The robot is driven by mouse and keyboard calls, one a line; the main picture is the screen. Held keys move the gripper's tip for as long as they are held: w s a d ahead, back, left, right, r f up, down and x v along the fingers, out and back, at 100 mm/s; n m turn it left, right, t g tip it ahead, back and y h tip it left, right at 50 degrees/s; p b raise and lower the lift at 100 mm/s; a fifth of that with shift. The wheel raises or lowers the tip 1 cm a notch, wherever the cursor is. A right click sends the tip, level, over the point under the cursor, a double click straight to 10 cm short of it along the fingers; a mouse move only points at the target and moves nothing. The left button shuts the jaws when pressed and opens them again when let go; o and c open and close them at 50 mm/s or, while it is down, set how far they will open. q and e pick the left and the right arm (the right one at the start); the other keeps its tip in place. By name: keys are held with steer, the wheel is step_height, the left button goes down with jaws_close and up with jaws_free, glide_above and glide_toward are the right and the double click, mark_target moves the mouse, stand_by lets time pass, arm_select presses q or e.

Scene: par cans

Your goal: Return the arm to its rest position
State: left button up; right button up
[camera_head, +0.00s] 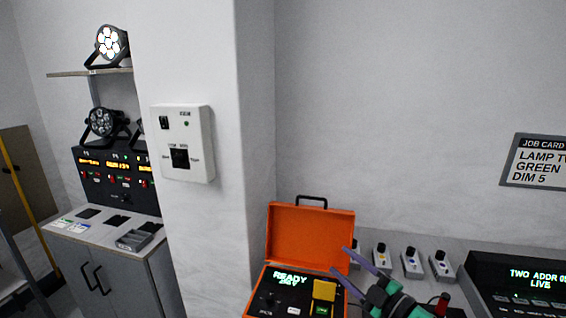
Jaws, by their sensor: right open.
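My right gripper (340,260) is at the bottom of the head view, right of centre. Its two purple fingers are apart and nothing shows between them. They point up and left, in front of the right side of an open orange case (311,235). I cannot tell whether they touch it. The case panel shows a lit "READY" text and a yellow block (324,290). My left gripper is not in view.
Several small grey switch boxes (411,263) stand behind my right gripper. A dark console (520,285) reading "TWO ADDR" and "LIVE" is at right. A white wall box (182,143) hangs on the pillar. A cabinet (120,275), a rack (117,180) and par cans (108,45) are at left.

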step_height(320, 180, down, 7)
steer(key=s+d+m+h, duration=0.2)
steer(key=d+m+h, duration=0.1)
steer(key=m+h, duration=0.45)
steer(key=s+d+f+m+g+h, duration=0.2)
steer(key=s+d+f+m+g, duration=0.3)
steer(key=s, duration=0.6)
steer(key=s+f+m+g+h, duration=0.1)
steer(key=s+f+m+g, duration=0.2)
steer(key=s+f+g, duration=0.65)
steer(key=s+f+t+b, duration=0.1)
steer(key=s+f+b, duration=0.25)
steer(key=f, duration=1.05)
steer(key=s+f+t+b, duration=0.15)
steer(key=f+b, duration=0.25)
steer(key=f, duration=1.1)
steer(key=s+d+f+g+b, duration=0.2)
steer(key=s+f+b, duration=0.3)
steer(key=s+f, duration=1.1)
step_height(320, 180, down, 4)
steer(key=shift+s+d+r+b, duration=0.15)
steer(key=shift+s+d+b, duration=0.15)
steer(key=shift+d, duration=0.25)
steer(key=shift+h, duration=0.25)
